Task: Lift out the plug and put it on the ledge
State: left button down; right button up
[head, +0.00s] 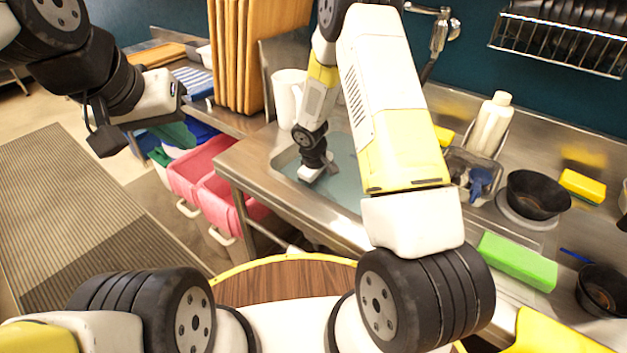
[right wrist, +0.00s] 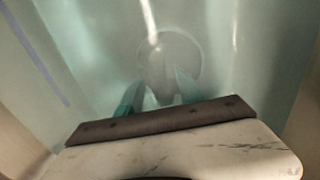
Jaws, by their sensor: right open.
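The sink (head: 345,187) holds cloudy blue-green water. In the right wrist view, a blurred round grey shape, seemingly the plug (right wrist: 182,52), lies under the water at the sink bottom. My right gripper (right wrist: 158,84) is open and points down at it, with its teal-looking fingers apart at the shape's near side. I cannot tell whether they touch it. In the head view, my right gripper (head: 318,172) reaches into the sink, its tips hidden by water. The steel ledge (head: 252,170) runs along the sink's left side. My left gripper (head: 98,128) hangs over the floor at left, its jaws unclear.
Wooden boards (head: 240,55) and a white jug (head: 287,95) stand beside the sink. Pink bins (head: 200,165) are at the counter's left. A white bottle (head: 491,125), black bowl (head: 538,193) and green sponge (head: 516,260) crowd the right. The ledge's left stretch is clear.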

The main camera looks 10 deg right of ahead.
grip_shut()
jog(key=shift+r, duration=0.15)
notch_tip(320, 180, up, 18)
dwell(1.1)
notch_tip(320, 180, up, 8)
jog(key=shift+r, duration=0.25)
dwell(0.5)
